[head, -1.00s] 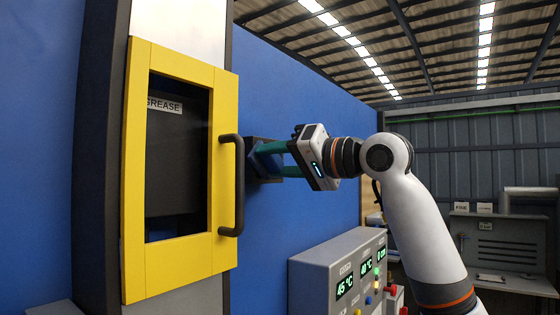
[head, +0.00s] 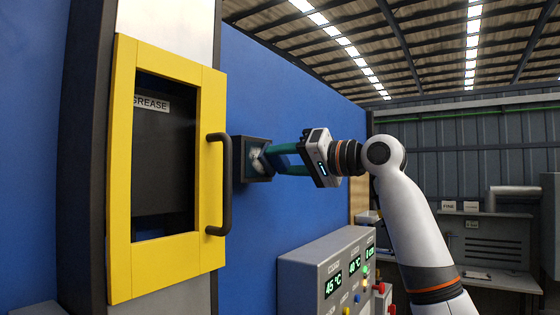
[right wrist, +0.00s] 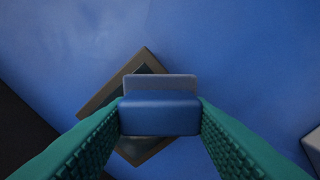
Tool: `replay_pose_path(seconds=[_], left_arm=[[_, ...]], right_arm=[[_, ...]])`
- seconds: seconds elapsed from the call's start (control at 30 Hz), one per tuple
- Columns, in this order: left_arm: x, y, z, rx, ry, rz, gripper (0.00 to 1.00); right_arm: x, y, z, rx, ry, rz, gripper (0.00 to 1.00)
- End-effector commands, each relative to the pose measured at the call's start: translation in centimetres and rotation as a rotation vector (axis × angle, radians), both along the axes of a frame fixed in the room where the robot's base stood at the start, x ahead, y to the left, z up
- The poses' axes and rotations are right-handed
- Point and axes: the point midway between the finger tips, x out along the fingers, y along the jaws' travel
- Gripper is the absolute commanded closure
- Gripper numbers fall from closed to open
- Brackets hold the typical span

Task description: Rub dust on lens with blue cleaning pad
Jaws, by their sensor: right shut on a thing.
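The lens (head: 257,160) sits in a dark square housing on the blue wall, just right of the yellow door. A whitish patch shows on its face. My right gripper (head: 272,158) is just right of the housing, its green fingers pointing at it. In the right wrist view, the fingers are shut on the blue cleaning pad (right wrist: 160,116), which has a greyer layer on its far side. The pad hides the middle of the lens there; the housing's dark frame (right wrist: 98,101) shows tilted around it. A gap seems to separate pad and lens. My left gripper is not in view.
A yellow-framed door (head: 122,170) with a black handle (head: 226,185) stands close left of the housing. A grey control box (head: 300,275) with green displays and buttons stands below my right arm. The blue wall around the housing is clear.

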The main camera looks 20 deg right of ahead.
Motion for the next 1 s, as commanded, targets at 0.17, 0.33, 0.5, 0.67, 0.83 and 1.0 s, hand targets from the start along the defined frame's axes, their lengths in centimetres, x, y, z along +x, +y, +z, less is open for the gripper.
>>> replay_pose_path(seconds=[0.17,0.33,0.5,0.67,0.83,1.0], left_arm=[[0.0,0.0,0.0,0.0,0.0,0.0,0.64],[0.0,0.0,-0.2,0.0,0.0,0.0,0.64],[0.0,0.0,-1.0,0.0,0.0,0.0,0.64],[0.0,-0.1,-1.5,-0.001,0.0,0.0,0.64],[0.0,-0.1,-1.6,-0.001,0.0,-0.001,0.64],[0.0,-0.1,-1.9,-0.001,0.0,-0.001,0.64]], right_arm=[[0.6,-0.5,0.0,0.0,-0.001,-0.006,0.76],[0.5,-0.2,0.0,0.0,-0.004,-0.007,0.76],[-0.5,1.0,-0.1,-0.002,-0.006,-0.005,0.76],[-1.4,2.0,-0.1,-0.001,-0.003,-0.004,0.76],[-1.7,2.4,0.0,-0.002,-0.003,-0.003,0.76],[-2.1,3.0,-0.1,-0.001,-0.001,-0.003,0.76]])
